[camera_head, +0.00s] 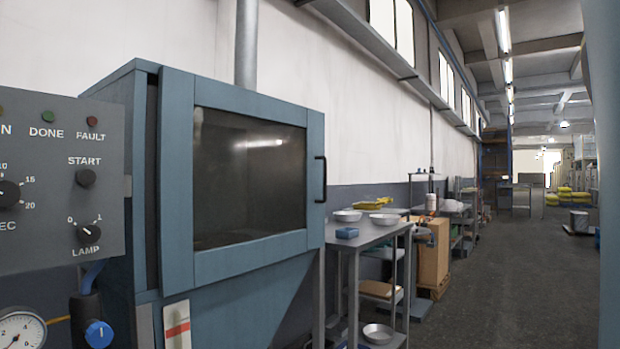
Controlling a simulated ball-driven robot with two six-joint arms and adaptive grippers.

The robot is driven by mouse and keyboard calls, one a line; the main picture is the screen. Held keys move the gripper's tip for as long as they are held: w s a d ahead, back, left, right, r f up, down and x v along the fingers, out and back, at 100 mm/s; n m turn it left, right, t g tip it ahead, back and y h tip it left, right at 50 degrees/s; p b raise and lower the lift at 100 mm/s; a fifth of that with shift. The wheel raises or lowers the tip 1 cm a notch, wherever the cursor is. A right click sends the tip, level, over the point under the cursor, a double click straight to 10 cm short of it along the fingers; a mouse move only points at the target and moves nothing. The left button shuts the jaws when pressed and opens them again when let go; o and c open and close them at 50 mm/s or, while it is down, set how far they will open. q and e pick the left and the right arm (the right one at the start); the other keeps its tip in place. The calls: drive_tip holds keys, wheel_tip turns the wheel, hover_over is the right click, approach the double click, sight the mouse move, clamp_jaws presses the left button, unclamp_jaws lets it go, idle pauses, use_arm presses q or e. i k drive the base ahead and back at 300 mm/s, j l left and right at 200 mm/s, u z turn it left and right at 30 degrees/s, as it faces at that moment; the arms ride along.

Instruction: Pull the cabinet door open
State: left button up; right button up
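The blue-grey cabinet (115,95) stands at the left of the head view. Its door (180,240) has a large dark glass window (250,180) and faces right. A black upright bar handle (321,179) is on the door's right edge. A dark gap runs along the door's left side, between it and the cabinet body. I cannot tell whether the door is fully shut. The inside is too dark to make out. Neither of my grippers is in view, and nothing is seen touching the handle.
A grey control panel (60,190) with knobs and lamps is at the near left, above a gauge (22,330). Right of the cabinet stands a metal table (375,232) with bowls (347,215) and a blue box (347,232).

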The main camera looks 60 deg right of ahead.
sight(180, 269)
drive_tip(key=z, duration=1.45)
drive_tip(key=i+l+u, duration=0.1)
drive_tip(key=i, duration=0.2)
